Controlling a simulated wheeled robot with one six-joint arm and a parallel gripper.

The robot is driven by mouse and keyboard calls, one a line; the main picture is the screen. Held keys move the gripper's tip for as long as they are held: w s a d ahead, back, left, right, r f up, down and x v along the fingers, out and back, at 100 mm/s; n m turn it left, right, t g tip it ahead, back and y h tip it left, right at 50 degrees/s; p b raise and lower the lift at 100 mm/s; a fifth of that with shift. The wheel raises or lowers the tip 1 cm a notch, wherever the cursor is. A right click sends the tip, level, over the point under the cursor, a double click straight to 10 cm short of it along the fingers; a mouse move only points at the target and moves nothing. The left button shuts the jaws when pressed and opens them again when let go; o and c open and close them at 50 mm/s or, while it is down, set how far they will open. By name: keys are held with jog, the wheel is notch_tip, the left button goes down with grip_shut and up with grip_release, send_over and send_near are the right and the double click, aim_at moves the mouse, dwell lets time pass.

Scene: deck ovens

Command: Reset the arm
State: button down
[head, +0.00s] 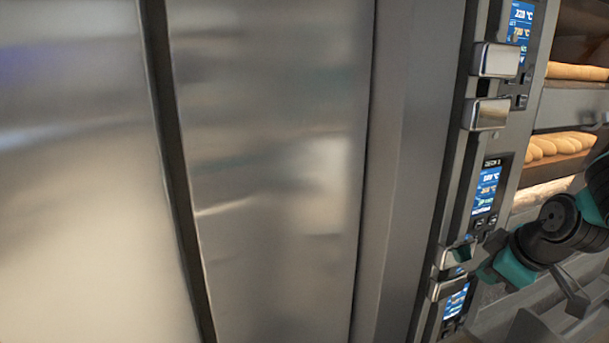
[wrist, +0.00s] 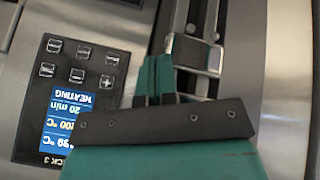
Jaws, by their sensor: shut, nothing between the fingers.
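My arm enters at the right of the head view, black and teal. My gripper (wrist: 156,62) shows in the wrist view as two teal fingers closed together, with nothing between them. Its tips are beside a shiny metal handle block (wrist: 194,52) on the oven front; I cannot tell whether they touch it. In the head view, the hand is close to the lower handle blocks (head: 447,288) of the oven. A control panel (wrist: 72,90) lies left of the fingers in the wrist view, upside down, reading HEATING and DECK 3.
Oven control displays (head: 486,190) run down the front. Bread loaves (head: 560,147) sit on lit decks at the right, behind my arm. Upper metal handle blocks (head: 495,60) protrude. Large steel panels (head: 270,150) fill the left and middle.

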jog(key=s+a+r+m+g+h, duration=0.1)
jog(key=s+a+m+g, duration=0.35)
jog(key=s+m, duration=0.55)
jog(key=s+a+r+n+g+y+p, duration=0.1)
jog(key=s+a+r+n+y, duration=0.1)
jog(key=s+a+r+n, duration=0.2)
jog(key=s+a+r+n+y+p, duration=0.1)
jog(key=s+a+r+n, duration=0.3)
jog(key=s+a, duration=0.3)
jog(key=a+r, duration=0.1)
jog(key=a, duration=0.2)
jog(key=shift+a+r+g+y+p, duration=0.3)
jog(key=shift+r+g+y, duration=0.05)
jog(key=shift+r+y, duration=0.05)
